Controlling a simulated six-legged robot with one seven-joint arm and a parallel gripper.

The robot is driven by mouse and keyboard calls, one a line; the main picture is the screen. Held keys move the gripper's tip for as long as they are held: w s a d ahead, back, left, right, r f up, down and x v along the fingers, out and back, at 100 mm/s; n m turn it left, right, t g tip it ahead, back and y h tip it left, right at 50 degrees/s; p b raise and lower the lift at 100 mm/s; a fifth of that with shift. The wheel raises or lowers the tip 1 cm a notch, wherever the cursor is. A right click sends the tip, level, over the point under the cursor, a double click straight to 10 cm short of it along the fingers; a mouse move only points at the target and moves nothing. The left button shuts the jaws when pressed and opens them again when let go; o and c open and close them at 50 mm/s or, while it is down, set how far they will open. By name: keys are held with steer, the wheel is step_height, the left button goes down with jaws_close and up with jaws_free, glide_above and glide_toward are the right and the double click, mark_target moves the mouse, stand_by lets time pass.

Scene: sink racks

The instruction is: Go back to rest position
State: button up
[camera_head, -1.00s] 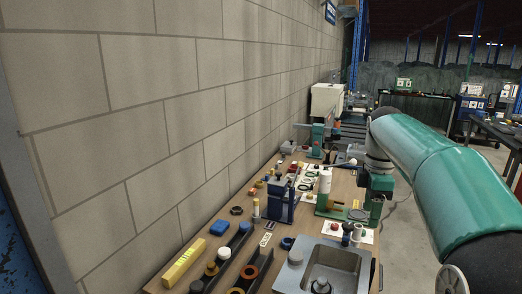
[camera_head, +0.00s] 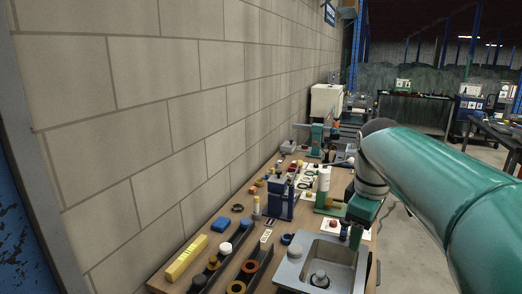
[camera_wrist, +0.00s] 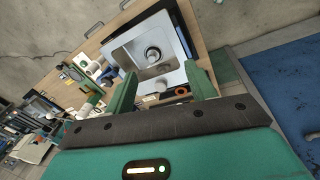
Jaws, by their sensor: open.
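My gripper (camera_wrist: 161,88) is open, its two green fingers spread wide with nothing between them. In the wrist view it hangs over the workbench, with the grey sink (camera_wrist: 134,52) seen beyond the fingertips. A round grey-white piece (camera_wrist: 152,54) sits in the basin. In the head view my green arm comes in from the right, and the gripper (camera_head: 355,236) points down by the right back corner of the sink (camera_head: 290,272). Its fingertips are small there.
The wooden bench (camera_head: 215,268) runs along a block wall. Open floor (camera_head: 408,240) lies to the right.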

steer(key=s+a+f+m+t, duration=0.1)
steer(key=s+a+f+m, duration=0.1)
steer(key=s+f+m, duration=0.3)
steer(key=s+a+f+m+t, duration=0.2)
steer(key=s+a+f+m, duration=0.1)
steer(key=s, duration=0.9)
steer(key=shift+s+a+f+m+t+y, duration=0.2)
steer(key=shift+f+m+t+y, duration=0.1)
steer(key=shift+f+m, duration=0.7)
steer(key=shift+r, duration=0.15)
